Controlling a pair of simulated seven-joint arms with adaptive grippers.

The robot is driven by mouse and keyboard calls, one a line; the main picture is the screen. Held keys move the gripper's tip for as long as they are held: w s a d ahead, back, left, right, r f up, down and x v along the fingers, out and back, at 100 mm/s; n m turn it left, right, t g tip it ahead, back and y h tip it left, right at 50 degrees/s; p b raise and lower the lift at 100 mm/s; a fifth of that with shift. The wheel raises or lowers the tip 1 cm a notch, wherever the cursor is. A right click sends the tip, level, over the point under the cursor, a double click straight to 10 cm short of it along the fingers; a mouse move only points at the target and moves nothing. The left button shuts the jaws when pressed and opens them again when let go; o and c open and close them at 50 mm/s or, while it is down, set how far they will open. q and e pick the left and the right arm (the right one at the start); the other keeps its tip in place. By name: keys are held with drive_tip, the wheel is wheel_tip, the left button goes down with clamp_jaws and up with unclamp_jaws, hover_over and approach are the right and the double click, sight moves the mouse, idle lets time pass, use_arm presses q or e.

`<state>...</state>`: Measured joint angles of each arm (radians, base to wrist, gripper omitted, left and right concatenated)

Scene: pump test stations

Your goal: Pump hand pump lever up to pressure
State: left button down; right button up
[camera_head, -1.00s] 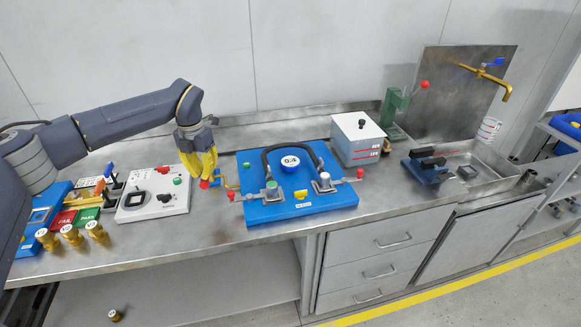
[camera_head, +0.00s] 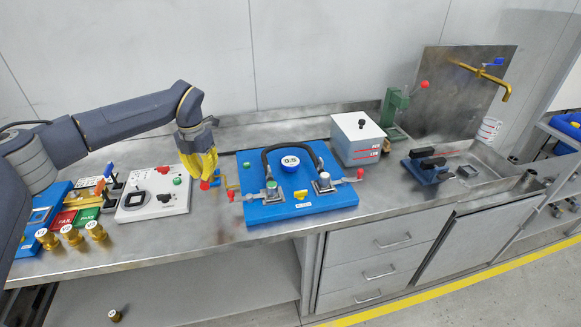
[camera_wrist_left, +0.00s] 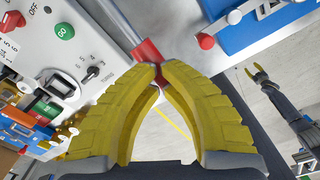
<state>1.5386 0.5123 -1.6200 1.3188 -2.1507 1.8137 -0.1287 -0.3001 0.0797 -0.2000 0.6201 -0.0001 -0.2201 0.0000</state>
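My left gripper (camera_head: 207,180) points down at the left side of the blue pump station (camera_head: 345,199). In the left wrist view its yellow fingertips (camera_wrist_left: 161,70) are close together on the red grip (camera_wrist_left: 147,50) of the hand pump lever. The red lever end (camera_head: 205,186) shows just under the fingers in the head view. The lever's pivot is partly hidden behind the fingers.
A white control box (camera_head: 153,205) stands close left of my gripper. Brass fittings (camera_head: 72,235) and FAIL and PASS pads stand farther left. A white tank box (camera_head: 358,140), a green press (camera_head: 396,108) and a sink lie to the right. The bench front edge is near.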

use_arm(q)
drive_tip(key=shift+r, duration=4.3)
drive_tip(key=shift+f, duration=0.1)
drive_tip(key=shift+f, duration=5.25)
drive_tip(key=shift+r, duration=0.1)
drive_tip(key=shift+r, duration=5.3)
